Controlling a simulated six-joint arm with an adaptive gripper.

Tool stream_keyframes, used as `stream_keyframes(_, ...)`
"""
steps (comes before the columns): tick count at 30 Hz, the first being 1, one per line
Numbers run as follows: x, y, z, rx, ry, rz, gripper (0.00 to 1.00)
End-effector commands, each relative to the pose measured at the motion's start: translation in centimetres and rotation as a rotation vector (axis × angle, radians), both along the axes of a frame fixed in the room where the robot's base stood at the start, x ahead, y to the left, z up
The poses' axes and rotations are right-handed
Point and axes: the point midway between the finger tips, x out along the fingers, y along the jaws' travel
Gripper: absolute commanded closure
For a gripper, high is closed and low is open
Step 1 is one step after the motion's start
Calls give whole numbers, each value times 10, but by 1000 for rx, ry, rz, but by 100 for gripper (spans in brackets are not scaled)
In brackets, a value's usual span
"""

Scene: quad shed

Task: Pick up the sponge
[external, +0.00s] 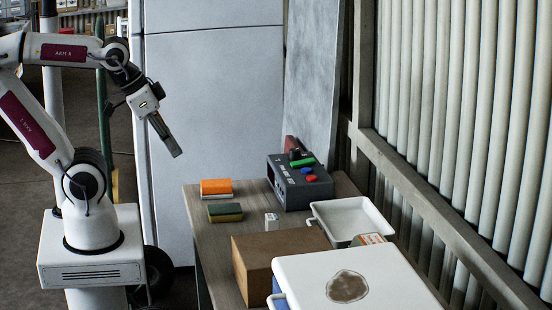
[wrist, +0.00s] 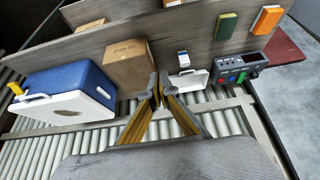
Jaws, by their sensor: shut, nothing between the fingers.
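A sponge (external: 225,217) with a dark green top and a yellow lower layer lies flat on the table, near its left edge. It also shows in the wrist view (wrist: 226,27) at the upper right. Just behind it lies an orange block with a pale lower layer (external: 216,187), perhaps another sponge; the wrist view shows it too (wrist: 267,20). My gripper (external: 177,154) is shut and empty, in the air left of the table and above its level, apart from both blocks. In the wrist view my fingertips (wrist: 158,92) meet near the middle.
A grey control box (external: 291,190) with coloured buttons stands right of the blocks. A small white item (external: 272,221), a brown box (external: 240,267), a white tray (external: 323,224) and a white-lidded blue cooler (external: 400,285) occupy the nearer table. A tall grey cabinet (external: 215,110) stands behind.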

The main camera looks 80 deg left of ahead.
Motion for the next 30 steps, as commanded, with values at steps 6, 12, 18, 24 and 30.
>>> stream_keyframes(6,0,0,0,0,0,0,84)
stream_keyframes(12,0,0,0,0,0,0,34)
stream_keyframes(18,0,0,0,0,0,0,34)
stream_keyframes(24,2,2,0,4,-1,2,34)
stream_keyframes(30,17,15,-1,38,-16,20,34)
